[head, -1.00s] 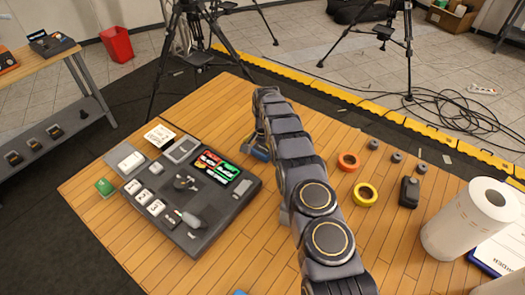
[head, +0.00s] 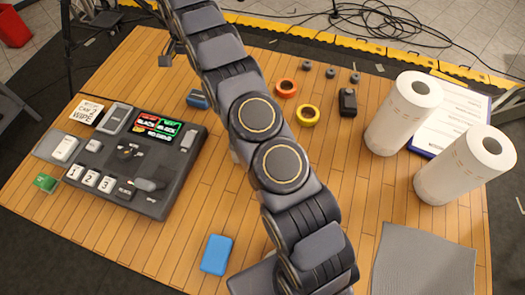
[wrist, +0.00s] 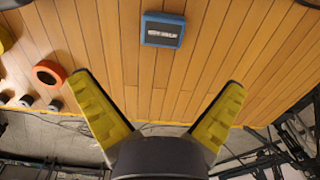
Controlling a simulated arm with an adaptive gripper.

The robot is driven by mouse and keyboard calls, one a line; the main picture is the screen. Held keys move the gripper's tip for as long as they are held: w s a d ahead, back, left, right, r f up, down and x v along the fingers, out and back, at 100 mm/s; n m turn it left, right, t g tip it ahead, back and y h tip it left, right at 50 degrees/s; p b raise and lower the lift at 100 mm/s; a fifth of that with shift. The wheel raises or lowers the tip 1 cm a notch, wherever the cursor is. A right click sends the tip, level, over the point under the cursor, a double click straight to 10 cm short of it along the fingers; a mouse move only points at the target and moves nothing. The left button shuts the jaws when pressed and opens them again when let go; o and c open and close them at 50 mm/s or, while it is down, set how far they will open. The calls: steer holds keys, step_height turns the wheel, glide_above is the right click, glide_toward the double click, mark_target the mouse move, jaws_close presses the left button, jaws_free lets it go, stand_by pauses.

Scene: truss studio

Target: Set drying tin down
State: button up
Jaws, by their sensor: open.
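A small blue box with a dark top and a pale label, which I take to be the drying tin (head: 198,99), rests on the wooden table behind the black tray. It also shows in the wrist view (wrist: 163,29), lying flat, with nothing touching it. My gripper (wrist: 156,82) is open, its two yellow-padded fingers spread wide with nothing between them. In the head view my gripper (head: 165,58) is at the upper left, apart from the box; its fingers are hard to make out there.
The black tray (head: 168,190) with cards and blocks lies left. A plain blue block (head: 217,255) lies near the front. Bare planks lie between.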

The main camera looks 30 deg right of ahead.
steer(key=s+r+n, duration=0.4)
steer(key=s+r, duration=1.3)
steer(key=s, duration=0.2)
steer(key=s+d+n+g, duration=0.1)
steer(key=s+n, duration=0.3)
steer(key=s, duration=2.2)
steer(key=shift+s+n+g, duration=0.3)
